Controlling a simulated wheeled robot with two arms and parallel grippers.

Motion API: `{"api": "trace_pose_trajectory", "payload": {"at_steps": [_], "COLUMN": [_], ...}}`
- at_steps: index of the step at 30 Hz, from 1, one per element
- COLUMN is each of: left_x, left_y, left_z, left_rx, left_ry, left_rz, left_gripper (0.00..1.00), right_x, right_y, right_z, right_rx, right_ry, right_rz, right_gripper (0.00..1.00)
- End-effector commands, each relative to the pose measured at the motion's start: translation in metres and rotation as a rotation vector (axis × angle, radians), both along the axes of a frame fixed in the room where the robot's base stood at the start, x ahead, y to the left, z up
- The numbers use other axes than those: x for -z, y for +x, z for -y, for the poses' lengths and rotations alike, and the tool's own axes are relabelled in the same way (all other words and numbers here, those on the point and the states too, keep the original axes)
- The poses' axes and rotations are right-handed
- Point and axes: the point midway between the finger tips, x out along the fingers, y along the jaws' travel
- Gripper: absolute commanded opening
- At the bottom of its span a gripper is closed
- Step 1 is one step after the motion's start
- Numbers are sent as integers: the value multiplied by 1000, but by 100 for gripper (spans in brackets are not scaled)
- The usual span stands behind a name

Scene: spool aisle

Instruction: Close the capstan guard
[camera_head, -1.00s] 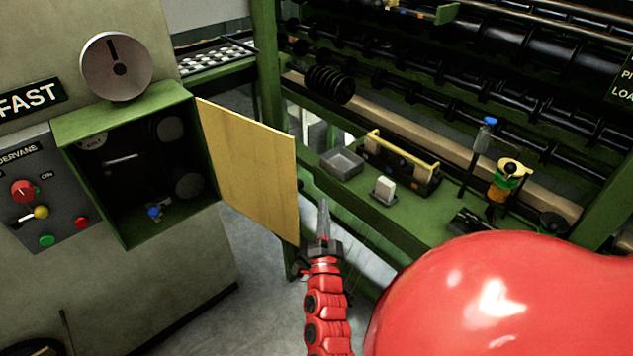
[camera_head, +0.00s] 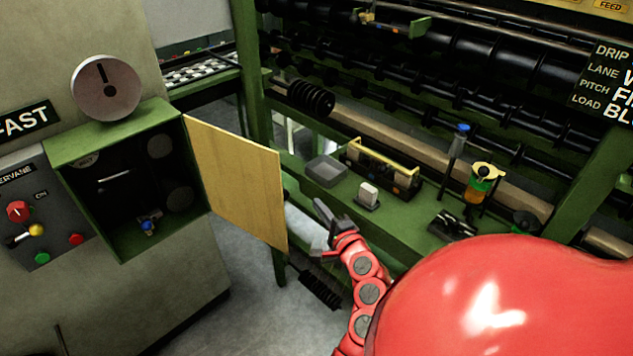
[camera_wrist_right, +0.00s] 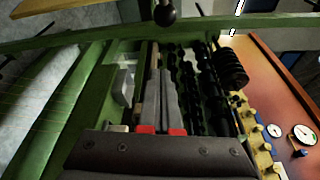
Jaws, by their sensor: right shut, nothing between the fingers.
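The capstan guard is a flat yellow door panel (camera_head: 236,182) hinged on the right side of a green box (camera_head: 118,245) on the machine at left. It stands swung open, and the dark inside of the box shows. My right gripper (camera_head: 325,217) is to the right of the panel's free edge, apart from it, in front of the green bench. Its fingers are shut and empty; they also show closed together in the right wrist view (camera_wrist_right: 163,90). The panel cannot be made out for certain in the wrist view. My left gripper is not in view.
A grey control panel (camera_head: 62,205) with coloured knobs is left of the box. The green bench (camera_head: 400,215) holds a grey tray (camera_head: 326,171), a tool caddy (camera_head: 383,166) and a white block (camera_head: 369,195). Black rollers stand behind. Grey floor (camera_head: 235,290) is open below the guard.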

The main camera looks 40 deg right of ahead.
Motion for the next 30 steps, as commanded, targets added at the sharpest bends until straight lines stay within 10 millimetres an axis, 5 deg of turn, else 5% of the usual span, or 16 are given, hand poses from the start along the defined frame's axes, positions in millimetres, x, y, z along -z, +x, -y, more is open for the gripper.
{"api": "trace_pose_trajectory", "payload": {"at_steps": [12,21,30], "left_x": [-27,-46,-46], "left_y": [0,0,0], "left_z": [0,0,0], "left_rx": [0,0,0], "left_ry": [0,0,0], "left_rz": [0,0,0], "left_gripper": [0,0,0], "right_x": [4,-3,-2], "right_y": [76,71,71], "right_z": [17,-18,-21], "right_rx": [-4,1,2], "right_ry": [2,1,0], "right_rz": [-4,-2,-1], "right_gripper": [0,0,0]}}
